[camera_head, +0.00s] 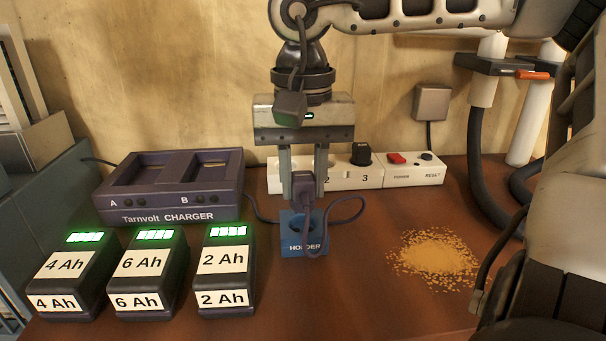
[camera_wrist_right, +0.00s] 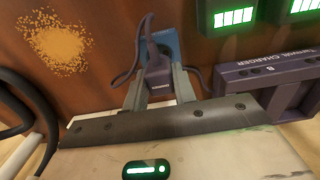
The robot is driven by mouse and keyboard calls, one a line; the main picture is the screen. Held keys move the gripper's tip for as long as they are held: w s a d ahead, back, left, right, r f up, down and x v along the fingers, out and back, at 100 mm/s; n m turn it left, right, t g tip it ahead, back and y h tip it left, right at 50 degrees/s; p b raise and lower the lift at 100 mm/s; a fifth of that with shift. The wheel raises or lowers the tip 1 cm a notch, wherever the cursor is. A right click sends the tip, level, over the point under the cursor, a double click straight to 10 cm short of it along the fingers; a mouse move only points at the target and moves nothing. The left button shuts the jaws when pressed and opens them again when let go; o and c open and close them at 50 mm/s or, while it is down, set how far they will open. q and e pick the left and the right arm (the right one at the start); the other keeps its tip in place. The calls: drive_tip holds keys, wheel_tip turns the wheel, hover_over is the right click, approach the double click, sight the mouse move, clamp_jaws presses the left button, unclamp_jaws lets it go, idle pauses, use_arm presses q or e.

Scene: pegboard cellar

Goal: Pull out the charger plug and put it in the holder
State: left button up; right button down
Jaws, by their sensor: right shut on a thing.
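The dark purple charger plug (camera_head: 303,184) is between the fingers of my right gripper (camera_head: 305,197), which is shut on it and points down. The plug also shows in the right wrist view (camera_wrist_right: 156,72). It is upright at the top of the blue holder (camera_head: 289,222), and I cannot tell whether its lower end is inside. The holder also shows in the right wrist view (camera_wrist_right: 171,43), partly hidden by the plug. The plug's cord loops to the right and crosses the holder's front. The purple charger (camera_head: 170,216) stands left of the holder. My left gripper is not in view.
A white power strip (camera_head: 343,179) lies behind, with a black plug (camera_head: 361,154) at socket 3. Several battery packs (camera_head: 227,272) stand in front of the charger. A pile of yellowish grains (camera_head: 437,257) lies right. The table between holder and grains is clear.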

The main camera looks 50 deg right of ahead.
drive_tip(key=shift+f+b, duration=1.4)
drive_tip(key=shift+f, duration=0.75)
idle(1.5)
idle(0.7)
drive_tip(key=c, duration=0.6)
unclamp_jaws()
drive_tip(key=shift+r, duration=0.1)
